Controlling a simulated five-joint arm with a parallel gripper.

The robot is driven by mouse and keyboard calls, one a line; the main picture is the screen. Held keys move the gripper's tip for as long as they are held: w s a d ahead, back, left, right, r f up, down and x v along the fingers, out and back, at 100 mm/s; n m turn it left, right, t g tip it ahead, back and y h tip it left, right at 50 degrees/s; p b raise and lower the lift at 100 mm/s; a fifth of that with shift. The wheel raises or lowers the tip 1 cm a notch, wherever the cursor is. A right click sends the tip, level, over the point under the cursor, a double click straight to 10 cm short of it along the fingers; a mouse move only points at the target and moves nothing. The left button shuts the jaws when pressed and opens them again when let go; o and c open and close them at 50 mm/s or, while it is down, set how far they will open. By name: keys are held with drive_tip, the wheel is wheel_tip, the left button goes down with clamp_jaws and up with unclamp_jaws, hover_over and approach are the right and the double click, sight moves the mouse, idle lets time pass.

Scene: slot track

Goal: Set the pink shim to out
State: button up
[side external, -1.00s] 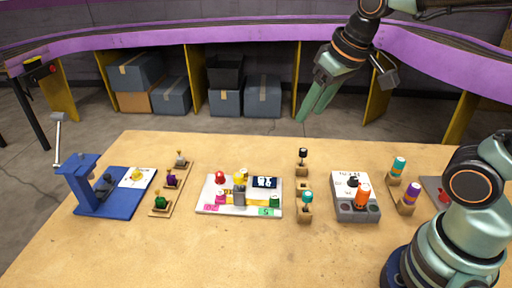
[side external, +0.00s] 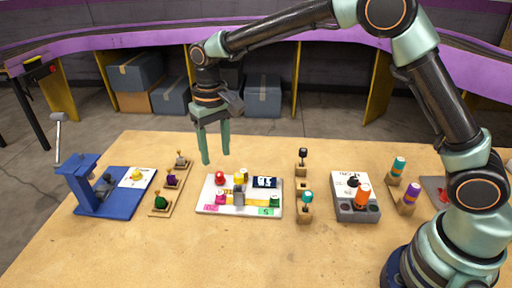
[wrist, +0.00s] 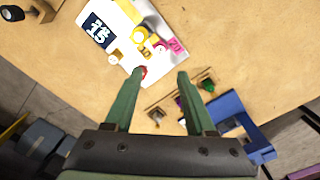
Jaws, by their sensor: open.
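The pink shim (side external: 220,199) is a small pink piece at the front left of a white board (side external: 204,193), by a pink label (side external: 211,208). In the wrist view the shim (wrist: 160,47) shows next to the pink label (wrist: 176,45), beyond my fingertips. My gripper (side external: 216,158) is open and empty, pointing down above the back left of the board. In the wrist view my gripper (wrist: 161,75) has its fingers well apart. The shim's exact place in its track is too small to tell.
The board also bears a red knob (side external: 220,178), yellow pieces (side external: 240,177), a green piece (side external: 274,200) and a dark display (side external: 264,182). A wooden strip with knobs (side external: 159,203) and a blue stand (side external: 122,207) are left; levers (side external: 307,199) and a grey box (side external: 356,213) are right.

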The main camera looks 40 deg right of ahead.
sight(220, 193)
wheel_tip(220, 193, down, 12)
drive_tip(key=shift+f, duration=0.15)
idle(0.4)
clamp_jaws()
idle(1.4)
